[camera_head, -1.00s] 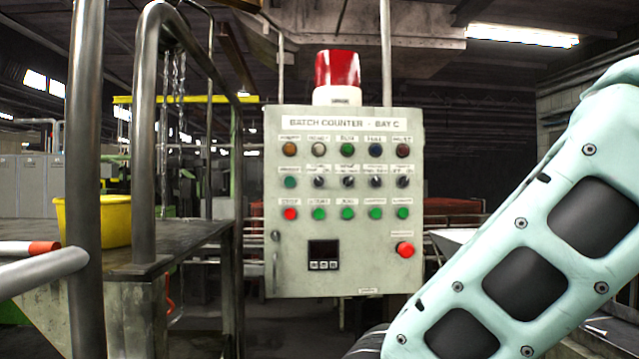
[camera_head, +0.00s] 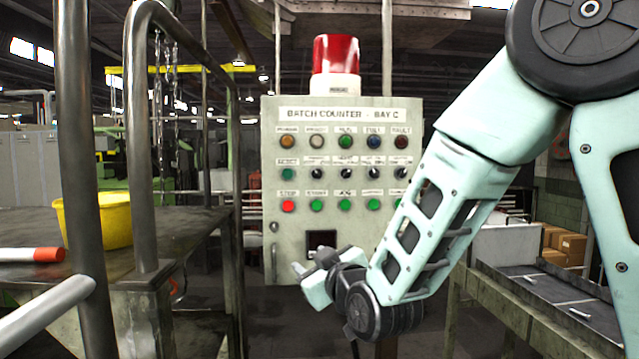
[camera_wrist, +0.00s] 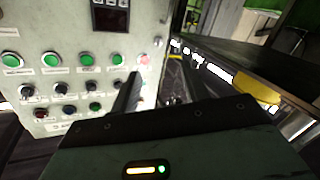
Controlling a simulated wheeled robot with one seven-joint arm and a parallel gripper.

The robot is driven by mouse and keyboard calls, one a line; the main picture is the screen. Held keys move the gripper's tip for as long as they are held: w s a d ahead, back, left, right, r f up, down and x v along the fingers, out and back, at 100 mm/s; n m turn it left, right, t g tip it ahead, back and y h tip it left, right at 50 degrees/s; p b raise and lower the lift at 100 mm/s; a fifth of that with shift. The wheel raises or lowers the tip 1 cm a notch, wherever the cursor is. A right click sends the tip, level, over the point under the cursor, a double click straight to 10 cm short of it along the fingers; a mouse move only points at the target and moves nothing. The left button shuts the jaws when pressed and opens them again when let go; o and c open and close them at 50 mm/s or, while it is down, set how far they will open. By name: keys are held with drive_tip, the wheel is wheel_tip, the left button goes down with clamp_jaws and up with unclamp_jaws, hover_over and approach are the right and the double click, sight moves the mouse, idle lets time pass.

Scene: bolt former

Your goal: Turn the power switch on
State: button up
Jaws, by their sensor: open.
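A grey control panel (camera_head: 290,245) headed "BATCH COUNTER - BAY C" stands ahead. A row of black rotary switches (camera_head: 345,174) crosses its middle; their small labels are too blurred to tell which is the power switch. Their pointing is also unclear. The switches appear upside down in the wrist view (camera_wrist: 62,88). My gripper (camera_head: 311,264) is open and empty, in front of the panel's lower part, below the switch row. In the wrist view, my gripper (camera_wrist: 150,92) has a dark finger across the button area. My arm hides the panel's lower right.
Lamps (camera_head: 345,141) lie above the switches and push buttons (camera_head: 316,205) below. A red beacon (camera_head: 336,58) tops the panel. A metal railing (camera_head: 145,140) and a table with a yellow bucket (camera_head: 105,220) stand left. A conveyor (camera_head: 540,290) lies right.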

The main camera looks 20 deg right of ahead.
drive_tip(key=d+r+t+h+p, duration=0.1)
drive_tip(key=d+r+t+h, duration=0.25)
drive_tip(key=d+r, duration=0.4)
drive_tip(key=p, duration=1)
approach(317, 175)
drive_tip(key=shift+t, duration=0.45)
drive_tip(key=x, duration=0.7)
drive_tip(key=shift+w+d+f, duration=0.1)
drive_tip(key=shift+d+f, duration=0.05)
drive_tip(key=shift+w+p, duration=0.3)
drive_tip(key=shift+w, duration=0.2)
drive_tip(key=c, duration=1)
